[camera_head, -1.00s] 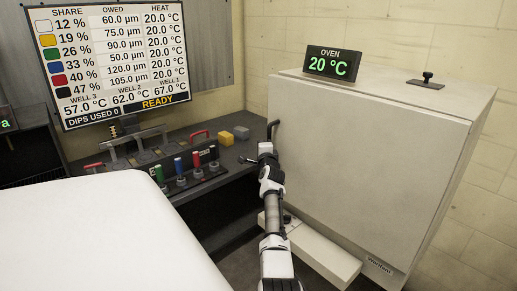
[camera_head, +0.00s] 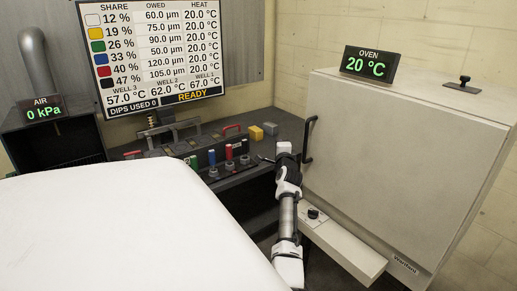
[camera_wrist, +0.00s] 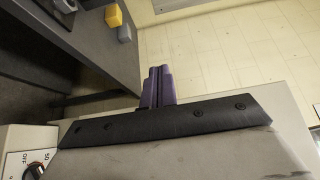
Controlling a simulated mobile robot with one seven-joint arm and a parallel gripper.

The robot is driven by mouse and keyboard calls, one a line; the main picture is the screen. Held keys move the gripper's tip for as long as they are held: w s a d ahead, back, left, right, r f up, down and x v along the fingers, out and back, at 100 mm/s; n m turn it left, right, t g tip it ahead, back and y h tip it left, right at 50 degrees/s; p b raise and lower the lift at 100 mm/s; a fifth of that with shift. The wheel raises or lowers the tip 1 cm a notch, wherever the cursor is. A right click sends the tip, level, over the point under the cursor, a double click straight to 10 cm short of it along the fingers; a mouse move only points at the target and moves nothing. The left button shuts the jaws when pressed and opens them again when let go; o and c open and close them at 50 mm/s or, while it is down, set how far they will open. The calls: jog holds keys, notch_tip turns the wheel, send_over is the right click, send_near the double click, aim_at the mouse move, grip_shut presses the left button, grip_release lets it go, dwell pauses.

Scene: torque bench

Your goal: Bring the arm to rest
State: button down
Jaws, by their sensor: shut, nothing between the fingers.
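My arm (camera_head: 287,215) reaches forward and up from the bottom of the head view, in front of the oven's left side. Its white end is near the oven's dark handle; I cannot tell whether they touch. In the wrist view my gripper (camera_wrist: 158,70) shows two purple fingers pressed together with nothing between them. The oven (camera_head: 405,165) is a large pale cabinet with its door closed. Its display (camera_head: 369,63) reads 20 °C.
Left of the arm is a dark bench with coloured-handled tools (camera_head: 212,163), a yellow block (camera_head: 256,132) and a grey block (camera_head: 270,128). A white rounded surface (camera_head: 120,225) fills the lower left. A low control box with a knob (camera_head: 313,213) sits below the oven.

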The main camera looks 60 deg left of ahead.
jog(key=s+d, duration=0.1)
jog(key=s, duration=0.6)
jog(key=shift+s+f+b, duration=0.15)
jog(key=shift+b, duration=0.25)
